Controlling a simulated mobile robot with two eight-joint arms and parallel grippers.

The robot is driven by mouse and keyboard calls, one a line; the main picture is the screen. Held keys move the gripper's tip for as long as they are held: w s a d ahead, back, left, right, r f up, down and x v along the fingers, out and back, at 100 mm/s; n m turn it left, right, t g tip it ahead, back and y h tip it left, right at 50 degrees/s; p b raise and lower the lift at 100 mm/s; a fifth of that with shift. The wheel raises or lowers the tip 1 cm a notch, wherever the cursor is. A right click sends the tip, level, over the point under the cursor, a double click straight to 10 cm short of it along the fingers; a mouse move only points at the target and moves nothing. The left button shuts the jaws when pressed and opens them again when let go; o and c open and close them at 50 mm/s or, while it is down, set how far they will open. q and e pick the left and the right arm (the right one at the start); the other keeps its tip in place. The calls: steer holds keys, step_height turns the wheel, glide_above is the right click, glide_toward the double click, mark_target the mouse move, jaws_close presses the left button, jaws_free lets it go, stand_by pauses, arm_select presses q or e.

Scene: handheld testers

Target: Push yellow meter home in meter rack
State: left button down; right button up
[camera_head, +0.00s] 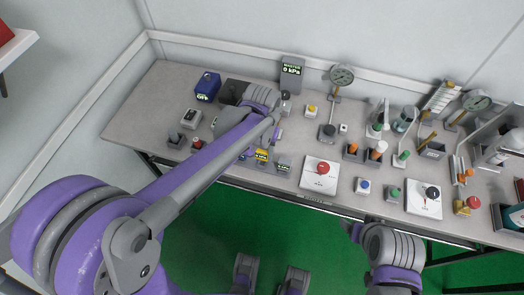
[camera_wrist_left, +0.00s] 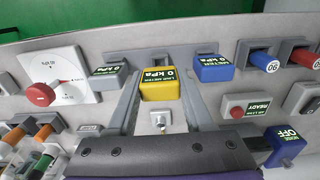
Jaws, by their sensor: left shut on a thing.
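The yellow meter (camera_wrist_left: 161,88) with a "0 kPa" display is between the two grey fingers of my left gripper (camera_wrist_left: 161,78), which is shut on it.
A white plate with a red knob (camera_wrist_left: 41,94) is beside the grey meter. A small toggle switch (camera_wrist_left: 161,120) stands close behind the yellow meter. A READY box (camera_wrist_left: 246,108) is beyond the blue meter. The table (camera_head: 145,105) is crowded along its front.

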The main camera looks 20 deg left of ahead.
arm_select(q)
steer(key=shift+f+b, duration=1.05)
steer(key=shift+f, duration=0.45)
stand_by(0.4)
steer(key=shift+c, duration=1.1)
jaws_free()
step_height(320, 180, up, 11)
steer(key=shift+f+p, duration=0.1)
steer(key=shift+p, duration=0.7)
steer(key=s+a+t+p, duration=0.2)
steer(key=s+a+p, duration=0.1)
steer(key=s, duration=0.4)
steer(key=s+a+r+t+p, duration=0.1)
steer(key=s+a+t+p, duration=0.2)
steer(key=s, duration=0.4)
steer(key=shift+a+r+p, duration=0.3)
steer(key=shift+p, duration=0.2)
